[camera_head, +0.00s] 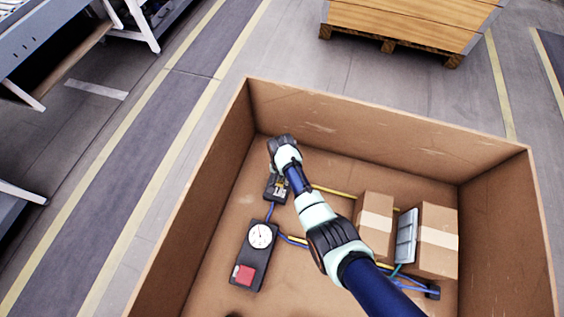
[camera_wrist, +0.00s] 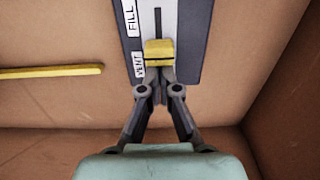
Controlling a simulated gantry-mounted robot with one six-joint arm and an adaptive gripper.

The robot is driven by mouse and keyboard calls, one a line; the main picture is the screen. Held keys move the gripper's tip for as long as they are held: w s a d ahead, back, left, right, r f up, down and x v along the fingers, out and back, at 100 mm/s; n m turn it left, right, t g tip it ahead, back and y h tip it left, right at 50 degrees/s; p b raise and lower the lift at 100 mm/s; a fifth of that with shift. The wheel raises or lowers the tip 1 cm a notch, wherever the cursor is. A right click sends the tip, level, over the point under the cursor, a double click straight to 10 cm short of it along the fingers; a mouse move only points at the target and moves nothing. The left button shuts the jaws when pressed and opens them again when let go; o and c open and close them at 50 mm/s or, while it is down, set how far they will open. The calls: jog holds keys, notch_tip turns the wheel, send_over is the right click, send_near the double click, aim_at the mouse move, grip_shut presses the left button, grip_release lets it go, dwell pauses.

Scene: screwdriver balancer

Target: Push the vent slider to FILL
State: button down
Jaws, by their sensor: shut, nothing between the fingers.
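The vent slider has a yellow knob (camera_wrist: 158,53) in a slot on a grey and white panel (camera_wrist: 190,40) in the wrist view. The knob is beside the upper part of the VENT label (camera_wrist: 139,66). The FILL label (camera_wrist: 130,16) is farther up the panel, at the top edge of the picture. My gripper (camera_wrist: 158,77) is shut and empty, with its fingertips right at the knob's lower edge. I cannot tell whether they touch it. In the head view the slider unit (camera_head: 276,188) is partly covered by my arm.
A cardboard box (camera_head: 390,120) encloses the workspace. A gauge box with a red button (camera_head: 244,274) sits below the slider unit. Small cartons (camera_head: 375,222) and a grey plate (camera_head: 405,236) stand at the right. A yellow bar (camera_wrist: 50,71) lies left of the panel. Hoses cross the floor.

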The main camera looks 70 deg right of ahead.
jog(key=shift+s+a+r+p, duration=0.1)
jog(key=shift+a+r+p, duration=0.05)
jog(key=shift+a+p, duration=1)
jog(key=shift+a+f+b, duration=0.2)
jog(key=shift+a+b, duration=0.05)
jog(key=shift+b, duration=0.05)
jog(key=shift+d, duration=0.15)
jog(key=shift+d+f+b, duration=0.1)
jog(key=shift+d+b, duration=0.1)
jog(key=shift+b, duration=0.1)
jog(key=shift+d, duration=0.35)
notch_tip(320, 180, up, 8)
jog(key=p, duration=0.7)
jog(key=shift+f, duration=0.4)
